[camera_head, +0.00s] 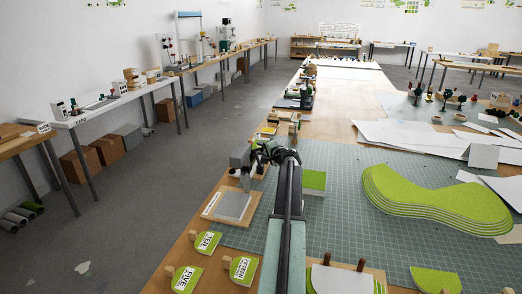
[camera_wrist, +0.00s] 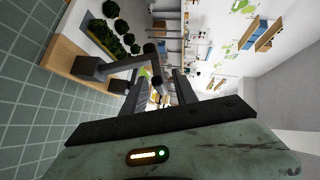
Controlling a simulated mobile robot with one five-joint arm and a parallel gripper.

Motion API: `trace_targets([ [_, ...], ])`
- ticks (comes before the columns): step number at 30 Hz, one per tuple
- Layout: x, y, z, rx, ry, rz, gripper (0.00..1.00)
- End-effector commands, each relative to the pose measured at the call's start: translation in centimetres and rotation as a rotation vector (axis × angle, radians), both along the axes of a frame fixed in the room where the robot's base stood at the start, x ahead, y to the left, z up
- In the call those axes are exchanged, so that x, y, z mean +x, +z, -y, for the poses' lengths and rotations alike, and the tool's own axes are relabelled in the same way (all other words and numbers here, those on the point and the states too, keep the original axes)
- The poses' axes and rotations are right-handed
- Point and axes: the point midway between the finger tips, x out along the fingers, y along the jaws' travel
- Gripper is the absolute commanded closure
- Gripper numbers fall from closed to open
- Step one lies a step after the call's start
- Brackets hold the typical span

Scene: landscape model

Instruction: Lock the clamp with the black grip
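My gripper (camera_head: 258,152) is at the end of my arm, low over the left part of the long table. In the wrist view my gripper (camera_wrist: 160,92) has two dark fingers standing apart. A dark grey bar-and-post piece, seemingly the clamp (camera_wrist: 112,66), rises from a wooden base and reaches across in front of the fingers. Its rounded bar end lies near the gap; I cannot tell whether it touches a finger. In the head view a grey upright piece (camera_head: 240,158) stands just left of my gripper. The black grip cannot be told apart from my dark gripper there.
A grey plate on a wooden board (camera_head: 232,206) lies left of my arm. Green labelled pieces (camera_head: 207,242) lie at the front left. A green-and-white block (camera_head: 314,182) is close right of my arm. Stacked green sheets (camera_head: 430,200) lie further right; the cutting mat between has free room.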

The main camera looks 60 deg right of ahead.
Motion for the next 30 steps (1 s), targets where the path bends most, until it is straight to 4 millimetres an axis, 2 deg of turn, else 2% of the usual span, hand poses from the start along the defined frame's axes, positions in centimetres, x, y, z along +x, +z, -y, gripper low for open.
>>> trace_targets([
  [1,1.1,-0.5,0.7,-0.001,0.001,-0.001,0.65],
  [4,2.2,-0.8,1.4,-0.001,0.0,0.0,0.65],
  [12,2.5,-0.7,1.5,0.0,-0.001,0.0,0.65],
  [13,2.5,-0.7,1.5,0.0,-0.001,0.0,0.71],
  [16,2.5,-0.7,1.5,0.0,-0.001,0.0,0.99],
  [30,2.4,-0.7,1.5,0.0,-0.002,-0.001,1.0],
])
